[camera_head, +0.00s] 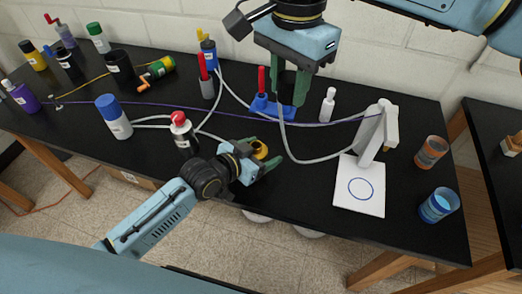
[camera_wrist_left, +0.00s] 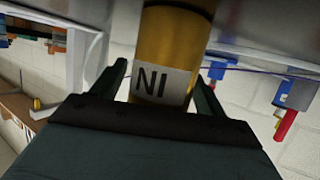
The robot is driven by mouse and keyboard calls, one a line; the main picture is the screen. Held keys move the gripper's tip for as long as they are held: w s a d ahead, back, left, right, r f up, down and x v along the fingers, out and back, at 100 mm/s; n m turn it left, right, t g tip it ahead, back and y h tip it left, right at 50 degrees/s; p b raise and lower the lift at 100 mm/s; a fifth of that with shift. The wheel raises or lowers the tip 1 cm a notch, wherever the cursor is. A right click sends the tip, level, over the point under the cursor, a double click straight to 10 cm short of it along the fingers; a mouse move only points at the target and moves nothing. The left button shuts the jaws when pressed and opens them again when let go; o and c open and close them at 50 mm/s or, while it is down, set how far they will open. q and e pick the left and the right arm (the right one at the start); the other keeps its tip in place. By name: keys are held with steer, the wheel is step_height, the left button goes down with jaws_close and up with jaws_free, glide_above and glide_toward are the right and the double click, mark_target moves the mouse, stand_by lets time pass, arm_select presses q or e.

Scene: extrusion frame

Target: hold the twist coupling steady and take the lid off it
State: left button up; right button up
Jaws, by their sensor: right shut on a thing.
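The twist coupling (camera_head: 260,149) is a yellow cylinder with a dark middle at its top in the head view. The left wrist view shows it close up (camera_wrist_left: 174,40), with a white label reading "NI". My left gripper (camera_head: 259,158) has a finger on each side of it, with a narrow gap at one side at least. My right gripper (camera_head: 289,98) hangs above the table, fingers down, apart from the coupling.
A grey cable (camera_head: 310,161) loops to a white stand (camera_head: 371,135). The table's front edge is close to the coupling.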

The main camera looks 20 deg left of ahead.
arm_select(q)
steer(key=shift+r, duration=0.15)
steer(key=shift+s+a+r, duration=0.1)
steer(key=shift+s, duration=0.1)
arm_select(e)
steer(key=shift+r, duration=0.15)
steer(key=shift+r+p, duration=0.6)
steer(key=shift+p, duration=0.15)
arm_select(q)
steer(key=v, duration=1.1)
steer(key=shift+s+a, duration=0.2)
steer(key=shift+s, duration=0.05)
